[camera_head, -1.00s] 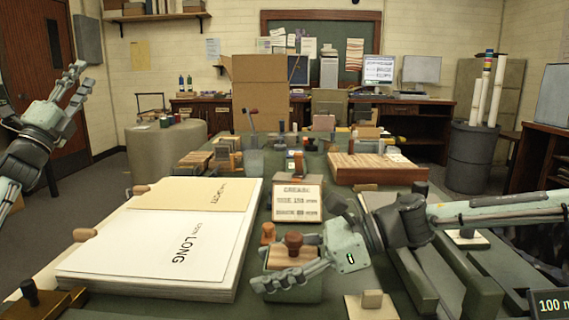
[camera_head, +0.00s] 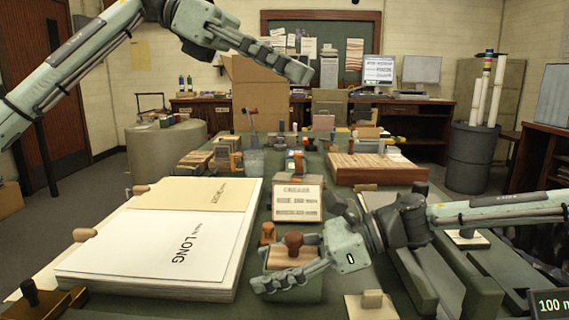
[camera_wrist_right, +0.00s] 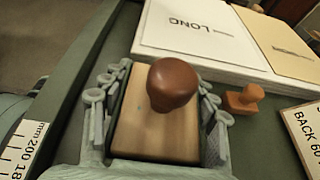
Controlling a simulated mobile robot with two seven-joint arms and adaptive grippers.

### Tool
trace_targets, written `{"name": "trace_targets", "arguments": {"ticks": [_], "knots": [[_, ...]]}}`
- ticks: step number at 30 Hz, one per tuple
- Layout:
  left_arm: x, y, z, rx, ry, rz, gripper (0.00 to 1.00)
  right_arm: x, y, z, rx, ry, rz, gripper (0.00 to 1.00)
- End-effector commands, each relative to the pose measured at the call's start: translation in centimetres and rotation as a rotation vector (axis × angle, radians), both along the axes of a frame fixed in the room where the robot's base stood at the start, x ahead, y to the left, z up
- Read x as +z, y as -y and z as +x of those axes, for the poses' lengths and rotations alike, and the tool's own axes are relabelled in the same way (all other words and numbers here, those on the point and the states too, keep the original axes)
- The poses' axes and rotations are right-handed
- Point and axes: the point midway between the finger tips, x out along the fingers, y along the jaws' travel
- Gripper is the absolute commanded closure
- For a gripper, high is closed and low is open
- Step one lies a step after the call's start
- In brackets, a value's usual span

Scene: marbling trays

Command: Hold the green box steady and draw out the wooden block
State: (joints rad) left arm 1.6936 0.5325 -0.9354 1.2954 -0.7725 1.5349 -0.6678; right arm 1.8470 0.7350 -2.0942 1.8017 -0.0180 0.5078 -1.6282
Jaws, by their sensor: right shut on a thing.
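The green box (camera_head: 312,290) stands on the table's near part. The wooden block (camera_head: 284,259) sits inside it, its top showing, with a round brown knob (camera_head: 293,241) on it. My right gripper (camera_head: 282,268) is shut on the box, with fingers along its sides. In the right wrist view the block (camera_wrist_right: 150,135) and knob (camera_wrist_right: 172,82) lie between the two fingers of my right gripper (camera_wrist_right: 155,100). My left gripper (camera_head: 292,68) is high in the air, well above and behind the box. Its fingers are seen edge-on and their gap is hidden.
A thick white paper stack (camera_head: 130,245) lies left of the box. A small orange stamp (camera_head: 267,233) stands just behind it, and a sign (camera_head: 297,203) farther back. A pale block on a plate (camera_head: 371,306) is at right. The air above the knob is free.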

Motion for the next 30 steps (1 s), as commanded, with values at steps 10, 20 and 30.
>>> {"name": "trace_targets", "arguments": {"ticks": [10, 20, 30], "knots": [[-12.2, 0.5, -0.1, 0.288, 0.050, 0.878, 0.65, 0.1, 0.0, 0.0, -0.001, 0.001, 0.001, 0.76], [-15.6, -0.2, 0.5, 0.363, 0.070, 0.987, 0.65, 0.1, 0.0, 0.0, 0.000, 0.001, 0.001, 0.76], [-22.0, 0.6, 0.6, 0.360, 0.068, 0.982, 0.65, 0.1, 0.0, 0.0, 0.000, 0.001, 0.001, 0.76]]}}
